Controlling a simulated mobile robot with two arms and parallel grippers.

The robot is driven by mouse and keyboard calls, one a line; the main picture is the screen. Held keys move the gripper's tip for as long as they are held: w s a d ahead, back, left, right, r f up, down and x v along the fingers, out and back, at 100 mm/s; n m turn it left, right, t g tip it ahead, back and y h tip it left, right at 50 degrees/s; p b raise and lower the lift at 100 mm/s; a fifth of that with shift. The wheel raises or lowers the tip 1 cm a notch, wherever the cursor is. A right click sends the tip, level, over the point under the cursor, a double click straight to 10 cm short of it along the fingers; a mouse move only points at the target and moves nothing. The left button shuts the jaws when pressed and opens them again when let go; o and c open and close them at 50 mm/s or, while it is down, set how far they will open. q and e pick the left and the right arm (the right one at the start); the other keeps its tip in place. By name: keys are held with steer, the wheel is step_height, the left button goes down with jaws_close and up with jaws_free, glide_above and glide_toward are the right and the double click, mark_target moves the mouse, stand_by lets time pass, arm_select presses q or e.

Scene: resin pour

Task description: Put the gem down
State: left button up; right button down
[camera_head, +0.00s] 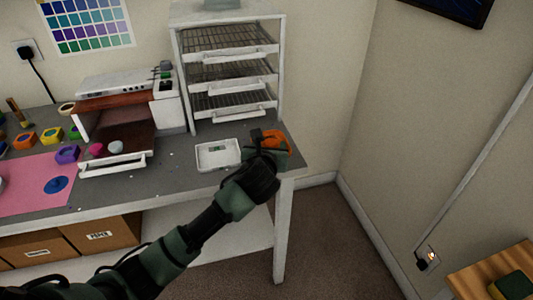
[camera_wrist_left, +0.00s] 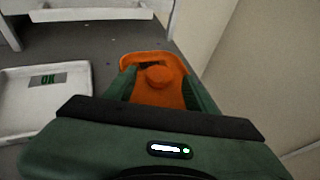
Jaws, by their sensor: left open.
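My left gripper (camera_head: 270,147) is low over the right end of the grey workbench (camera_head: 190,180), right of a white scale-like tray. It also shows in the left wrist view (camera_wrist_left: 160,88), its green fingers apart on either side of an orange piece. An orange dish-like object (camera_wrist_left: 140,58) lies between and beyond the fingertips; it shows in the head view too (camera_head: 273,138). A rounded orange lump (camera_wrist_left: 160,76), possibly the gem, sits in or on it. I cannot tell whether the fingers touch it. My right gripper is not in view.
The white tray (camera_head: 202,163) has a display reading OK (camera_wrist_left: 47,80). A white drawer rack (camera_head: 186,103) stands behind. Left are a curing box (camera_head: 163,112), a pink mat (camera_head: 30,185) and several coloured pieces. The bench's right edge is close to my gripper.

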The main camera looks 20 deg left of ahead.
arm_select(q)
steer(key=v, duration=0.9)
steer(key=shift+s, duration=0.1)
